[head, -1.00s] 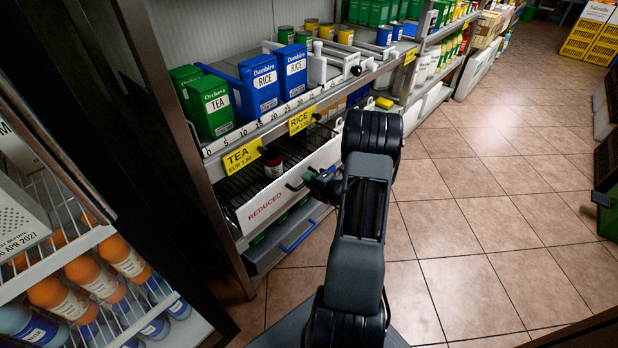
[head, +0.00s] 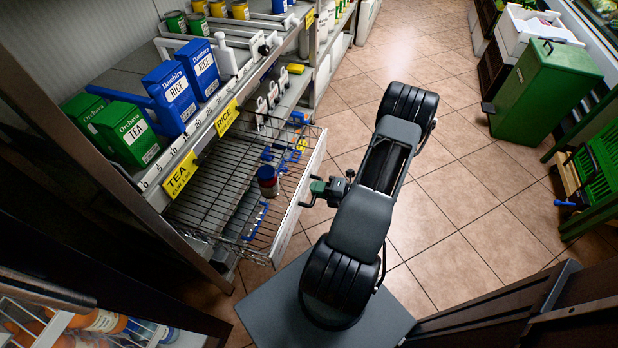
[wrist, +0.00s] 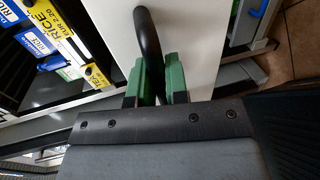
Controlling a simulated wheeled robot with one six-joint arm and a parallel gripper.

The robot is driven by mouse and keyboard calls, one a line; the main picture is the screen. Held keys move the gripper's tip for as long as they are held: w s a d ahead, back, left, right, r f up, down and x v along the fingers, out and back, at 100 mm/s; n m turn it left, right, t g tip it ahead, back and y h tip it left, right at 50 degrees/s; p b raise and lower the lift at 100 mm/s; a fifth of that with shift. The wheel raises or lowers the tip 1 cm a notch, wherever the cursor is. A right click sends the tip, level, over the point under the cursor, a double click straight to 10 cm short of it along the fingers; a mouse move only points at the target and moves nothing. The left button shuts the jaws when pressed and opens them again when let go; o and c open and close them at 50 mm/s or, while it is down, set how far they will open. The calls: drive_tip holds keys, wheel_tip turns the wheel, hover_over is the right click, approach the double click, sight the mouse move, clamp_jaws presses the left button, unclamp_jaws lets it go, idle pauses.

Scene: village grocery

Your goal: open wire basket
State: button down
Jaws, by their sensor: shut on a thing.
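The wire basket (head: 208,198) stands out from under the shelf in the head view, its wire grid sloping in the picture toward a white front panel (head: 287,232). My gripper (head: 317,190) is at the outer side of that panel. In the wrist view its green fingers (wrist: 161,82) are shut on the black curved handle (wrist: 149,38), with the white panel behind. A dark red jar (head: 268,184) is in the basket near its front.
Blue rice boxes (head: 171,92) and green tea tins (head: 124,134) stand on the shelf above. A lower shelf holds blue-handled items. A green bin (head: 545,90) stands at the right. Tiled floor (head: 440,175) is clear beyond my arm.

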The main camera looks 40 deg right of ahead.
drive_tip(key=shift+f+p+v, duration=0.2)
drive_tip(key=shift+v, duration=0.75)
drive_tip(key=shift+f+p+v, duration=0.15)
drive_tip(key=shift+f+v, duration=0.05)
drive_tip(key=shift+v, duration=0.7)
drive_tip(key=shift+d, duration=0.1)
drive_tip(key=c, duration=1.1)
unclamp_jaws()
drive_tip(key=shift+c, duration=0.2)
drive_tip(key=shift+s, duration=0.15)
drive_tip(key=p+v, duration=0.2)
drive_tip(key=v, duration=1.1)
drive_tip(key=shift+s+d, duration=0.25)
